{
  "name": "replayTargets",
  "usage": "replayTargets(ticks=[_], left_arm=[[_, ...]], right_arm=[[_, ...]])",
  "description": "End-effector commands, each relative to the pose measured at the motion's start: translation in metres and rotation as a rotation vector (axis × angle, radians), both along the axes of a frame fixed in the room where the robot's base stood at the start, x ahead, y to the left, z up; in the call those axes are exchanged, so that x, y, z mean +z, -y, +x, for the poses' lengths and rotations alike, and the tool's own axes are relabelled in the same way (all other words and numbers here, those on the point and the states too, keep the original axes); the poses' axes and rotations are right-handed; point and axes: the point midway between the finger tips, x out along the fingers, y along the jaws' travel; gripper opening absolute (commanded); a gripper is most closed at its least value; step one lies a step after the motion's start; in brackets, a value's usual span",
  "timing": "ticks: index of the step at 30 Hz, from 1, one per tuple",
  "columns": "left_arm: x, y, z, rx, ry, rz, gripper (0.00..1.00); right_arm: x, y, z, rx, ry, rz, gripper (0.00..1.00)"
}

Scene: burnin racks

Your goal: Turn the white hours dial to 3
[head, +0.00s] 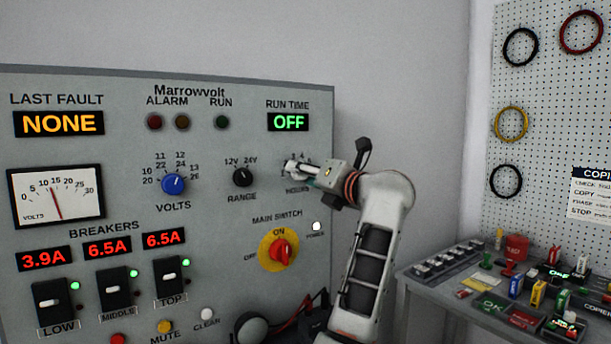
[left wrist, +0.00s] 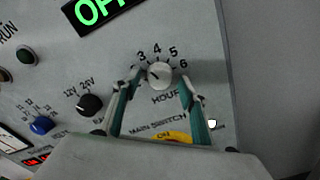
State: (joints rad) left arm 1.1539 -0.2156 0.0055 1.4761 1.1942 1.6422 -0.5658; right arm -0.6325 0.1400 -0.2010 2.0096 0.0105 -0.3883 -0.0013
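The white hours dial (left wrist: 159,75) is on the grey panel, under the numbers 3, 4, 5 and 6, in the left wrist view. A short dark mark on its face seems to point up and left, toward the 3 side; its exact setting is too small to tell. My left gripper (left wrist: 160,84) has one finger on each side of the dial, with gaps showing between fingers and dial. In the head view my left gripper (head: 302,171) is at the panel's right side and covers most of the dial. My right gripper is in neither view.
The black range knob (head: 243,177) and blue volts knob (head: 173,184) are left of the dial. The red main switch (head: 281,250) is below it. The run time display (head: 289,122) above reads OFF. A cluttered side table (head: 430,287) stands at right.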

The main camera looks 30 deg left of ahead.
Motion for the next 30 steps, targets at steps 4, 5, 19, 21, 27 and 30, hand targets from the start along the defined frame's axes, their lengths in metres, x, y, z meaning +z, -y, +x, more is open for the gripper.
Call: replayTargets(ticks=[4,5,19,21,27,30], left_arm=[[0.001,0.000,0.000,0.000,0.001,0.001,0.42],[0.001,0.000,0.000,0.000,0.001,0.001,0.42],[0.055,0.001,-0.001,-0.002,0.006,0.000,0.42],[0.068,0.000,0.000,0.000,0.005,0.000,0.42],[0.093,0.000,0.000,-0.001,0.002,0.000,0.42],[0.099,0.000,0.000,-0.001,0.001,0.000,0.42]], right_arm=[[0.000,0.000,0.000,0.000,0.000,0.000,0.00],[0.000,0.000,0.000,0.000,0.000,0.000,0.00],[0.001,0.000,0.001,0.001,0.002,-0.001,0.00],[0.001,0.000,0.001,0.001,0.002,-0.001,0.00],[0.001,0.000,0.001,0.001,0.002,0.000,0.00],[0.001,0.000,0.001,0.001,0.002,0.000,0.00]])
